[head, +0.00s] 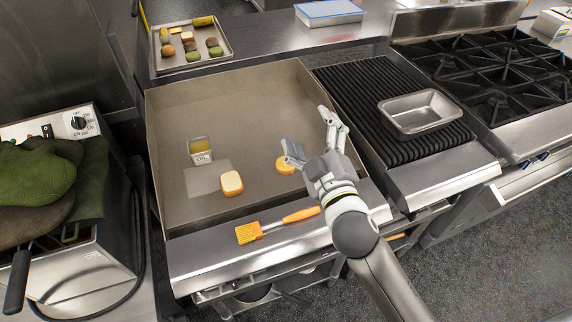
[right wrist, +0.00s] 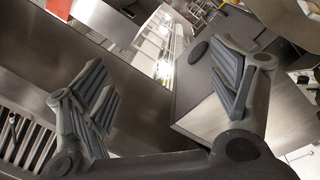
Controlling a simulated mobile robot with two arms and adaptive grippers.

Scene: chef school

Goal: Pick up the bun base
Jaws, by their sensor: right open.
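A round, golden, flat piece that looks like the bun base (head: 284,166) lies on the griddle plate (head: 240,100). Its right edge is partly covered by my right gripper. A thicker, squarish bread piece with a pale top (head: 231,183) lies to its left; I cannot tell for sure which is the base. My right gripper (head: 309,135) is open and empty, its fingers spread above the griddle's right side, just right of the round piece. In the right wrist view the open fingers (right wrist: 165,88) have nothing between them, and no bun shows. My left gripper is not in view.
An orange brush (head: 275,225) lies on the front ledge. A food tray (head: 190,50) is at the back left. A metal pan (head: 420,111) sits on the ribbed grill. The griddle has raised walls; its back half is clear.

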